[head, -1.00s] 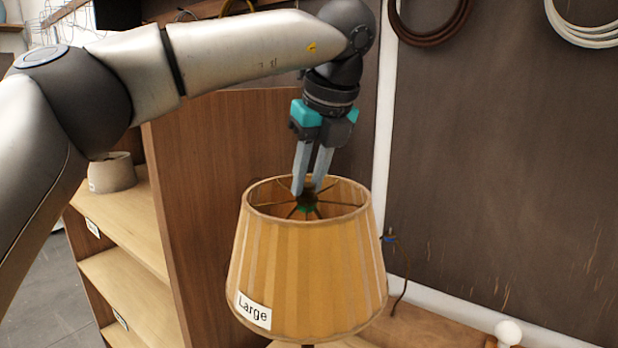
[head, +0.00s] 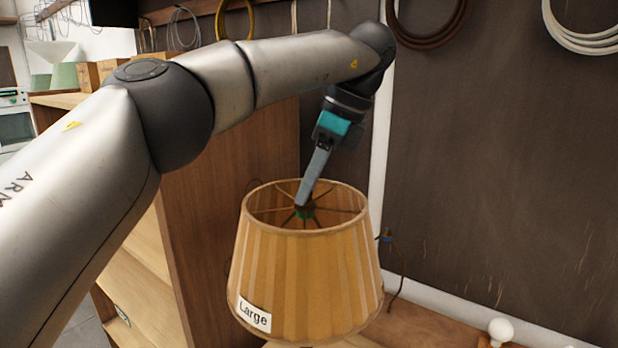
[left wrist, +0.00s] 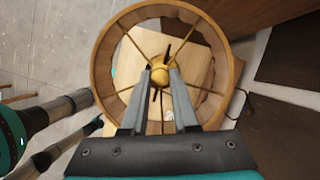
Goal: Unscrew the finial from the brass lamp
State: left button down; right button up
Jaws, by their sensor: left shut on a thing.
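The lamp's pleated tan shade (head: 305,275), labelled "Large", stands at the middle of the head view, its open top showing dark spokes. My left gripper (head: 303,202) reaches down into that opening from the upper right, its fingers tilted and seen nearly edge-on. The lamp's body is mostly hidden by the shade. My right gripper is not seen.
A wooden cabinet with shelves (head: 215,220) stands left of the shade. A dark wall panel (head: 500,160) is behind, with a brown cable coil (head: 430,35) and a white coil (head: 580,35) hanging. A small white knob-like thing (head: 500,330) is at lower right.

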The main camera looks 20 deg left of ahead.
pick_arm(q)
jog(key=n+p, duration=0.2)
jog(key=n+g+p, duration=0.1)
jog(key=n+p, duration=0.1)
jog(key=n+g+p, duration=0.1)
jog(key=p, duration=0.1)
jog(key=shift+w+r+n, duration=0.2)
jog(key=shift+r+n, duration=0.05)
jog(key=shift+n, duration=0.15)
jog(key=shift+f+n+h+p, duration=0.15)
jog(key=shift+n+h+p, duration=0.15)
jog(key=shift+h, duration=0.1)
jog(key=c, duration=0.6)
grip_release()
jog(key=shift+f, duration=0.1)
